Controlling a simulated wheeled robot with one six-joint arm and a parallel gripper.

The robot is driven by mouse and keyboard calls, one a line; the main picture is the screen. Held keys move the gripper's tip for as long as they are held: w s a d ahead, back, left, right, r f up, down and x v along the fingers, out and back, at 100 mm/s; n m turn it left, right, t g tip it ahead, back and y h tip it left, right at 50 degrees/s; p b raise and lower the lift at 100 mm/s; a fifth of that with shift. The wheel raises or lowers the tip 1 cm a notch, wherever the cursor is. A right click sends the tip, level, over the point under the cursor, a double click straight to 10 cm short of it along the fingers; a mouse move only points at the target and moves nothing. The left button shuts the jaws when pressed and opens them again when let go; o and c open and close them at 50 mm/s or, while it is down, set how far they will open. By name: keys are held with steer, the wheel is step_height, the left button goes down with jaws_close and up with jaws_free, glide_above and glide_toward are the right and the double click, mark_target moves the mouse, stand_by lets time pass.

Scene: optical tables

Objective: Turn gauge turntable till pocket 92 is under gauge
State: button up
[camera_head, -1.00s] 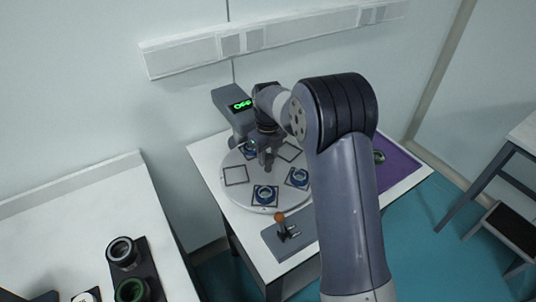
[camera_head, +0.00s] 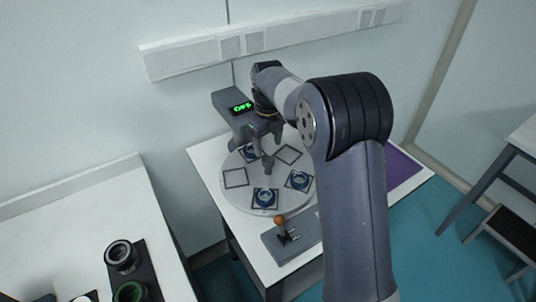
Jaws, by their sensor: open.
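The gauge turntable (camera_head: 240,199) is a round grey disc on a white table. It carries dark square pocket outlines, some empty and some holding round blue-rimmed parts. An empty pocket (camera_head: 235,178) lies at the left. Blue-rimmed parts sit at the front (camera_head: 265,198), at the right (camera_head: 298,180) and at the back, partly under the gauge. The gauge (camera_head: 232,104) is a dark grey post with a green display reading "OFF". A central knob (camera_head: 268,167) stands on the disc. My gripper (camera_head: 266,142) is open above the knob, apart from it. Pocket numbers are too small to read.
A grey plate with an orange-knobbed lever (camera_head: 279,220) lies at the table's front. A purple mat (camera_head: 402,168) is at the right, partly behind my arm. Another white table (camera_head: 90,215) with dark ring-shaped parts stands at left. A wall rail (camera_head: 275,35) runs behind.

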mark_target(268, 159)
steer(key=shift+r, duration=2.35)
steer(key=shift+f, duration=0.1)
step_height(268, 159, down, 11)
steer(key=shift+r+p, duration=0.15)
steer(key=shift+p, duration=0.25)
